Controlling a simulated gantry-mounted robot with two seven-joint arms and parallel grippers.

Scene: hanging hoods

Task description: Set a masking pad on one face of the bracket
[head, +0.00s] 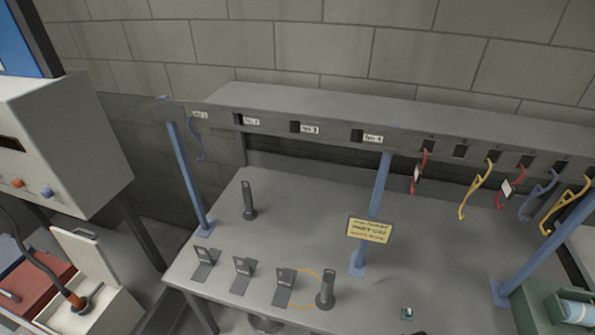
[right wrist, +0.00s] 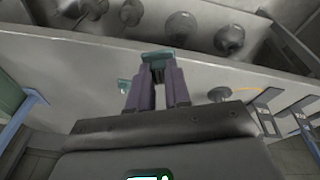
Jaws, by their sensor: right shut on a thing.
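My right gripper (right wrist: 158,75) shows in the right wrist view, with its two dark purple fingers shut on a small teal piece (right wrist: 168,55), which looks like a masking pad. It is held above the grey table, apart from the brackets. Another small teal piece (right wrist: 123,86) lies on the table beside the fingers; a similar one shows in the head view (head: 407,312). Three grey L-shaped brackets stand in a row near the table's front left: left (head: 205,262), middle (head: 241,273) and right (head: 284,289). My left gripper is not in view.
Dark upright cylinders (head: 249,203) (head: 326,288) stand on the table, one beside an orange ring (head: 305,271). Blue posts (head: 376,195) hold a rail (head: 270,124) with coloured hooks (head: 475,190). A green box (head: 530,310) is at the right.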

